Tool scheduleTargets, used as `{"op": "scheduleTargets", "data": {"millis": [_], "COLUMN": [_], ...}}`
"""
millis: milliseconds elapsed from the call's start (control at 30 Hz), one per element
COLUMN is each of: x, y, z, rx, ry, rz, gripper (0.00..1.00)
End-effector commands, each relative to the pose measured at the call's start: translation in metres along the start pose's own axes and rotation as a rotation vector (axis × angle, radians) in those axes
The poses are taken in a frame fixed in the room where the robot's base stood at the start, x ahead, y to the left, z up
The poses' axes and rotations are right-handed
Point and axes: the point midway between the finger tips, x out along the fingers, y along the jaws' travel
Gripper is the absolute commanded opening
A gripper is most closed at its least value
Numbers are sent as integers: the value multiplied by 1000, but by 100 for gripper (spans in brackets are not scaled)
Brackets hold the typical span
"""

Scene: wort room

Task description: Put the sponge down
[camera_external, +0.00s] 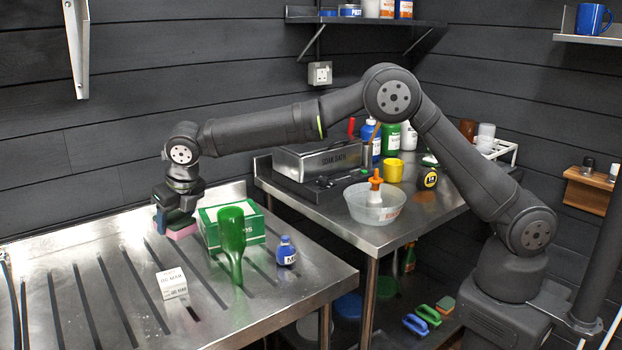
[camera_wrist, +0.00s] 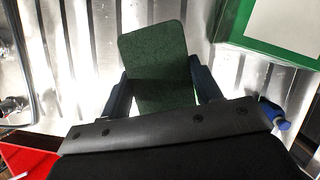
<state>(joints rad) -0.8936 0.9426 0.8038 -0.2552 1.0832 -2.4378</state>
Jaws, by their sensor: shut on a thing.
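The sponge (camera_external: 183,231) has a dark green scouring face and a pink body. In the wrist view the green face of the sponge (camera_wrist: 155,60) fills the space between the two dark blue fingers (camera_wrist: 158,85). The sponge is low, close to the steel surface; I cannot tell whether it touches it. The fingers and wrist partly hide it in the external view.
A green box (camera_external: 250,226) stands just right of the sponge, with an upturned green bottle (camera_external: 232,243) before it. A small blue bottle (camera_external: 286,251) and a white carton (camera_external: 172,284) stand on the drainboard.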

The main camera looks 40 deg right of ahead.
Motion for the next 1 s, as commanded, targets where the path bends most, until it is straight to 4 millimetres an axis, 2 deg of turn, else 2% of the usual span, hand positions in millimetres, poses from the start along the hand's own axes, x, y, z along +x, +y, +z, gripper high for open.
{"op": "scheduleTargets", "data": {"millis": [33,100,367,700,800,1000], "x": [1,1,7,43,50,57], "y": [18,36,72,143,159,174], "z": [-10,-20,-41,-72,-78,-85], "rx": [-31,-63,-113,-112,-112,-109], "ry": [1,0,0,1,-1,-1], "rz": [12,27,47,47,47,46], "gripper": [37,37,37,37,37,37]}}
